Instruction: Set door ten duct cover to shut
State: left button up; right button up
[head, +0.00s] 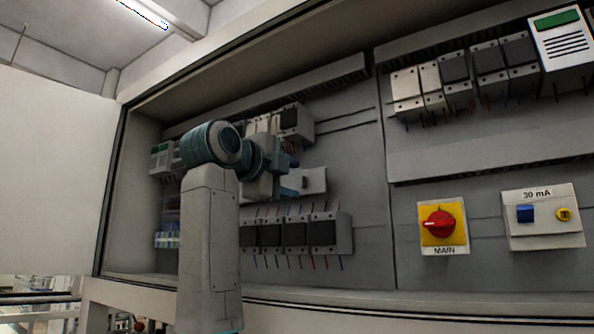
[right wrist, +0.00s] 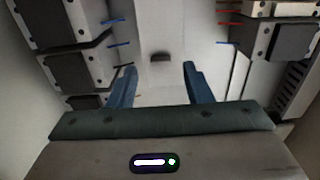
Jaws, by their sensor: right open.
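A pale grey duct cover (head: 315,181) with a small dark handle is on the cabinet's back panel, between two rows of breakers. In the right wrist view the pale cover (right wrist: 160,28) runs up the middle, and its dark handle (right wrist: 160,57) lies between and beyond my fingertips. My right gripper (head: 292,176) is open in front of the cover, its blue fingers (right wrist: 160,75) apart with nothing between them. The arm and wrist hide the left part of the cover. I cannot read a ten label. My left gripper is not in view.
Breakers (head: 296,234) with wires sit below the cover, and more modules (head: 294,122) sit above it. A red MAIN switch (head: 442,226) and a 30 mA unit (head: 543,216) are at the right. A pale cabinet door (head: 50,170) stands open at the left.

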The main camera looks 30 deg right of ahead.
aim_at(301, 182)
jog(key=shift+p+x, duration=0.4)
jog(key=shift+x, duration=0.8)
jog(key=shift+w+d, duration=0.1)
jog(key=shift+d, duration=0.2)
jog(key=shift+a, duration=0.1)
jog(key=shift+c, duration=0.4)
grip_shut()
